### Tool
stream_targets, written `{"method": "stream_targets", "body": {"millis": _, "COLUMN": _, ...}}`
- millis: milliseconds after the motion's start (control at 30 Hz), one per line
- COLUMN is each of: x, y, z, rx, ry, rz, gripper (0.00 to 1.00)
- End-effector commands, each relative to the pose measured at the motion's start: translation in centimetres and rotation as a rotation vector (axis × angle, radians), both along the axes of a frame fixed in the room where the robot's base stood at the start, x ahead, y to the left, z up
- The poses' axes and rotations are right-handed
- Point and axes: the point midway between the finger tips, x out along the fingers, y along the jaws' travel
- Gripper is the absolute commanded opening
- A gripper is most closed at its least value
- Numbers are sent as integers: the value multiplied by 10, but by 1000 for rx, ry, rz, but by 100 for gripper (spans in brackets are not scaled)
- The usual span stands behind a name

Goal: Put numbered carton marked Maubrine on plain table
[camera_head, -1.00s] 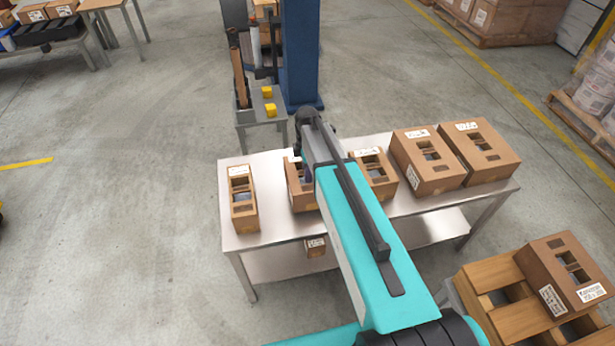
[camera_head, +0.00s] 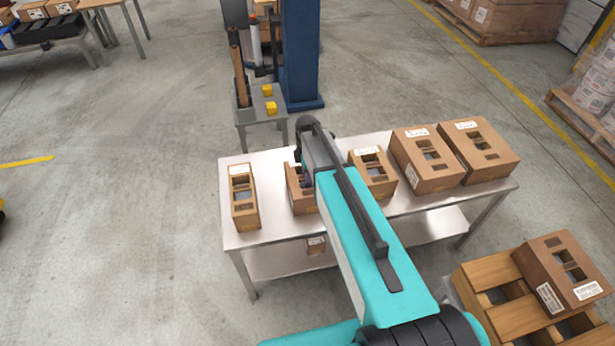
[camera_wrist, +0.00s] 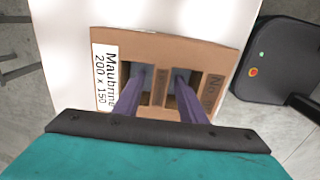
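The carton marked Maubrine 200 x 150 (camera_wrist: 205,50) stands on a pale-topped metal table (camera_head: 282,233). In the head view the same brown carton (camera_head: 301,201) is partly hidden behind my arm. My gripper (camera_wrist: 160,76) is over it, with one finger reaching into each of the two top openings, on either side of the middle bar. A gap shows between the fingers and the bar, so it looks open. How deep the tips sit is unclear. A wooden-topped table, perhaps the plain table, shows at the upper left (camera_head: 101,4).
Other cartons stand on the metal table: one at left (camera_head: 243,197), one just right of my arm (camera_head: 373,175), and two larger ones (camera_head: 427,160) (camera_head: 480,152). A carton (camera_head: 561,270) sits on a wooden crate (camera_head: 517,318). A blue column (camera_head: 300,55) stands behind. Floor at left is clear.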

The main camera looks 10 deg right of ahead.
Motion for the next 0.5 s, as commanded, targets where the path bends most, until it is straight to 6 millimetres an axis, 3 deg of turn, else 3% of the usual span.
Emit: {"method": "stream_targets", "body": {"millis": 500, "x": 0, "y": 0, "z": 8, "rx": 0, "ry": -1, "rz": 0, "gripper": 37}}
